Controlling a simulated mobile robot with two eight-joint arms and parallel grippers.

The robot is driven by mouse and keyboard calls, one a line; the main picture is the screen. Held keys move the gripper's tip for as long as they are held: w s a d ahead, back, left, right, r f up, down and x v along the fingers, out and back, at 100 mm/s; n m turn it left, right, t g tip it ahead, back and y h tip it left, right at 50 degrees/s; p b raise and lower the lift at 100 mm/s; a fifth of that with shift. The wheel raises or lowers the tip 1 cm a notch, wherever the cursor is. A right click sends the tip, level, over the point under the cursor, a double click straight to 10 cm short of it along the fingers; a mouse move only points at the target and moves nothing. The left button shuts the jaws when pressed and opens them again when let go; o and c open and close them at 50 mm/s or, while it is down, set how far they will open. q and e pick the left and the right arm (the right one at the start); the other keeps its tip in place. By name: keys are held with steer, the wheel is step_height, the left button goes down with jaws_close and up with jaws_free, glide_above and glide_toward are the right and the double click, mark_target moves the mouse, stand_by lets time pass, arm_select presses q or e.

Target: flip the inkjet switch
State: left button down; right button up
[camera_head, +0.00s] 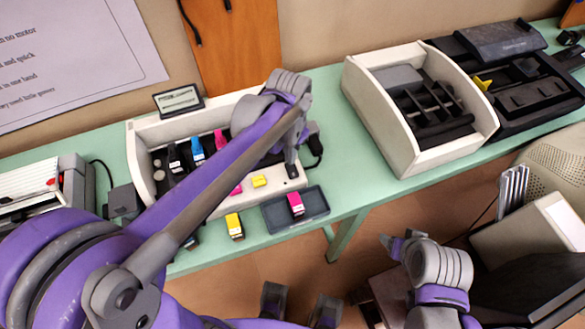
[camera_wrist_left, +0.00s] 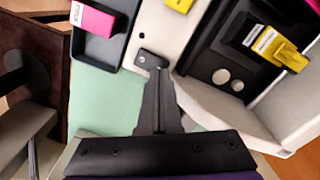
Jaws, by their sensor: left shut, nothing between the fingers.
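The inkjet printer (camera_head: 150,151) is an open white box with coloured cartridges in it, on the green table. A small dark switch plate (camera_head: 292,171) sits at the right end of its front ledge; it also shows in the left wrist view (camera_wrist_left: 148,60). My left gripper (camera_head: 291,160) is shut and empty, pointing down over that ledge. In the left wrist view its fingertips (camera_wrist_left: 158,72) are right beside the plate; I cannot tell whether they touch it. The switch's position is unclear.
A dark tray (camera_head: 310,219) with a magenta cartridge (camera_head: 295,204) lies in front of the printer, beside a yellow cartridge (camera_head: 235,226). A second white open printer (camera_head: 370,108) and a black machine (camera_head: 530,95) stand to the right. Bare table lies between the printers.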

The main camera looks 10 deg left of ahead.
arm_select(q)
steer(key=shift+f+b, duration=0.65)
steer(key=shift+f, duration=0.35)
stand_by(0.3)
steer(key=shift+r, duration=0.15)
steer(key=shift+r+p, duration=2.3)
steer(key=shift+r, duration=1.15)
steer(key=shift+f, duration=0.1)
steer(key=s+a+f+n+t, duration=0.1)
steer(key=s+a+n+t, duration=0.1)
steer(key=s, duration=0.5)
steer(key=s+a+f+n+t, duration=0.2)
steer(key=s+a+n+t, duration=0.1)
steer(key=s, duration=0.4)
steer(key=shift+a, duration=0.8)
